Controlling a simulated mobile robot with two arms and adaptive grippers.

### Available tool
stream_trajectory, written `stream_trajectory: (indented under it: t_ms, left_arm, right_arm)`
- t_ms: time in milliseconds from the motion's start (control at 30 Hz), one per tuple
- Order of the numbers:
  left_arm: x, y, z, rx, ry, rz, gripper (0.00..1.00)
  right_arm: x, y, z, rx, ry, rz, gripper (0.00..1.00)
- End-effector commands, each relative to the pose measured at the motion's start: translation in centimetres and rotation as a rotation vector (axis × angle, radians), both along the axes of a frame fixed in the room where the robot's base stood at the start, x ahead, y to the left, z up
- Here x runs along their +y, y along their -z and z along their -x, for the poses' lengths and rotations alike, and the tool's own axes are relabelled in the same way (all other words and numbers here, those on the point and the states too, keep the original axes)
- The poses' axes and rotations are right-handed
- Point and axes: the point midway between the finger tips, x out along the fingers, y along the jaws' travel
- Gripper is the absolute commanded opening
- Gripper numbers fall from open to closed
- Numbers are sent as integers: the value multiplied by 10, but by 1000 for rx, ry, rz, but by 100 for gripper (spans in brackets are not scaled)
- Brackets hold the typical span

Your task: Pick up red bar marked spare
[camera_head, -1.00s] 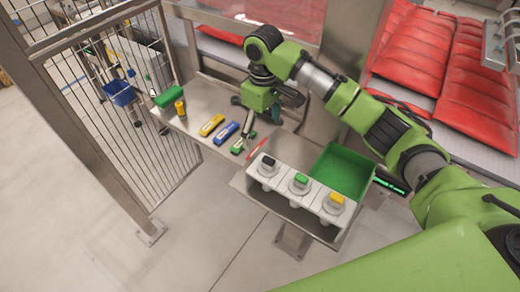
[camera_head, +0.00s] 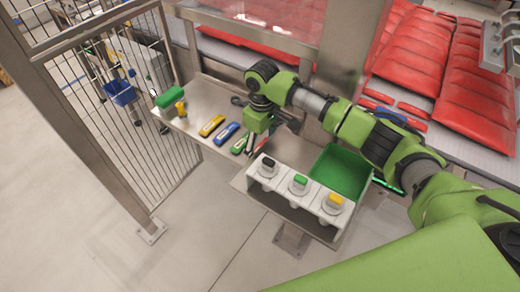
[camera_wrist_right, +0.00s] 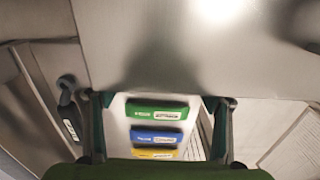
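Several coloured bars lie on the metal shelf: a yellow bar (camera_head: 211,125), a blue bar (camera_head: 226,133) and a green bar (camera_head: 239,146). A small strip of red (camera_head: 261,143) shows beside my right gripper (camera_head: 251,147); most of the red bar is hidden and its marking cannot be read. In the right wrist view my right gripper (camera_wrist_right: 158,103) has its fingers apart, with the green bar (camera_wrist_right: 157,109), blue bar (camera_wrist_right: 156,136) and yellow bar (camera_wrist_right: 155,154) seen between them. The red bar cannot be made out there. My left gripper is not in view.
A panel of black, green and yellow knobs (camera_head: 300,187) stands in front of the shelf, with a green bin (camera_head: 340,172) to its right. A green box (camera_head: 169,97) and a yellow item (camera_head: 181,108) sit at the shelf's left end. A wire fence (camera_head: 125,110) stands at left.

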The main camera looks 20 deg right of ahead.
Motion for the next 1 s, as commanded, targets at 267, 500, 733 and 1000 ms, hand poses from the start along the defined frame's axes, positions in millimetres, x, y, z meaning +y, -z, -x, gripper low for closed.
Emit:
stream_trajectory:
  t_ms: [267,500,733,1000]
  left_arm:
    - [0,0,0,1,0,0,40]
    - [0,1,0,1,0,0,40]
    - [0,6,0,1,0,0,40]
    - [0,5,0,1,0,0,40]
  right_arm:
    - [0,0,0,0,0,0,47]
    - [0,-10,0,-1,0,-1,47]
    - [1,-54,-1,-5,-1,-2,47]
    - [1,-101,-1,-1,1,-2,47]
